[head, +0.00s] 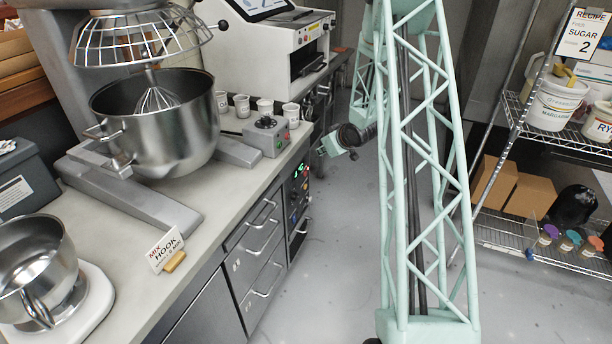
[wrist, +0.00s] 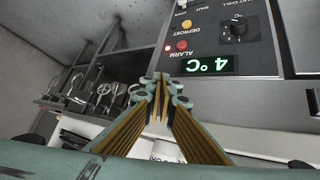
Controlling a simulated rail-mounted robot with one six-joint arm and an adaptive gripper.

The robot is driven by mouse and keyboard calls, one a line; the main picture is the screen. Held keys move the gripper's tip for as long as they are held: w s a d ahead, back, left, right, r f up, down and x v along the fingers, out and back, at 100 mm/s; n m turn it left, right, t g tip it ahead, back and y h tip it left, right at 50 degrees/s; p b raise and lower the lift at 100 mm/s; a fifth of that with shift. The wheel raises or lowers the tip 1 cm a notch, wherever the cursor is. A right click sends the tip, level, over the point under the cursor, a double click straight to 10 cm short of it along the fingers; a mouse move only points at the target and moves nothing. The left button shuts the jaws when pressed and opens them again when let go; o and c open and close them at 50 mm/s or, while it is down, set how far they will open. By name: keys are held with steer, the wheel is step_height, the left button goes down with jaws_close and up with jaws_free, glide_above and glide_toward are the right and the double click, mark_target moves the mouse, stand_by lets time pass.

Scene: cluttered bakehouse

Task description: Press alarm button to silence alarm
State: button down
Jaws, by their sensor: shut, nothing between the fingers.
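The alarm control is on a dark control panel (wrist: 262,35), which appears upside down in the wrist view. Two small red round parts, a left one (wrist: 168,47) and a right one (wrist: 182,45), sit by the ALARM label; I cannot tell which is the button. My gripper (wrist: 161,86) is shut and empty, its tips just below the red parts in the picture and apparently short of the panel. In the head view my gripper (head: 322,151) is beside the counter front, near the small panel (head: 298,190) with green digits.
A yellow DEFROST button (wrist: 187,24), a black knob (wrist: 238,28) and a lit green display (wrist: 208,65) are close by. A grey box with buttons (head: 266,136) and several cups stand on the counter (head: 225,215) above. The aisle floor (head: 330,260) is clear.

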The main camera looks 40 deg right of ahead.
steer(key=t+y, duration=0.1)
glide_toward(306, 174)
steer(key=s+d+f, duration=0.3)
steer(key=d+f, duration=0.1)
steer(key=d, duration=0.2)
steer(key=shift+s+d+f+t, duration=0.15)
steer(key=shift+s+f, duration=0.1)
steer(key=shift+f, duration=0.3)
steer(key=shift+s+d+f+t, duration=0.1)
steer(key=shift+s+f+t, duration=0.1)
steer(key=shift+f, duration=0.35)
steer(key=shift+w+a, duration=0.1)
steer(key=w+a, duration=0.4)
steer(key=w, duration=0.3)
steer(key=shift+w+b, duration=0.25)
steer(key=shift+b, duration=0.1)
steer(key=shift+w+a, duration=0.5)
steer(key=shift+w, duration=0.25)
stand_by(2.8)
steer(key=shift+s+d, duration=0.15)
steer(key=shift+s, duration=0.15)
steer(key=shift+s+d, duration=0.25)
steer(key=shift+s, duration=0.2)
